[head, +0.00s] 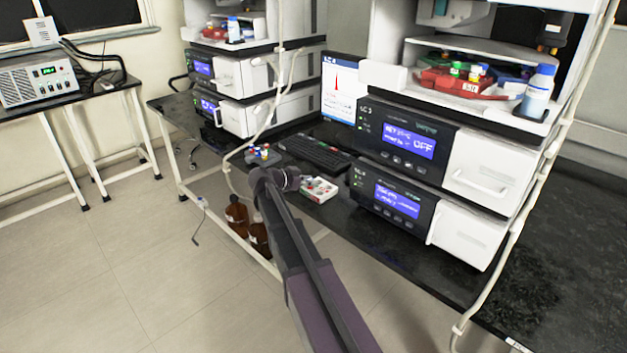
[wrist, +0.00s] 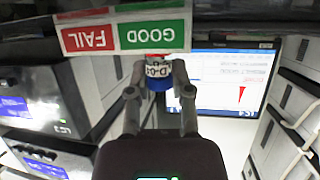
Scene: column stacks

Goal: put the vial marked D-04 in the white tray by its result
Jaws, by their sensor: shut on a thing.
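My gripper (wrist: 159,80) is shut on a vial (wrist: 157,70) in the wrist view. The vial has a label reading D-04, a blue end and some red beside the label. The white tray (head: 320,190) lies on the dark bench in the head view, right of my arm's end. In the wrist view a red FAIL label (wrist: 88,38) and a green GOOD label (wrist: 152,36) show side by side just beyond the vial. The vial overlaps the GOOD label's edge; I cannot tell whether they touch.
Several coloured vials (head: 260,152) stand behind my arm's end. A keyboard (head: 314,153) lies behind the tray. A monitor (head: 340,88) shows a trace with one tall red peak. Stacked instruments (head: 400,142) stand to the right. Brown bottles (head: 238,216) stand below the bench.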

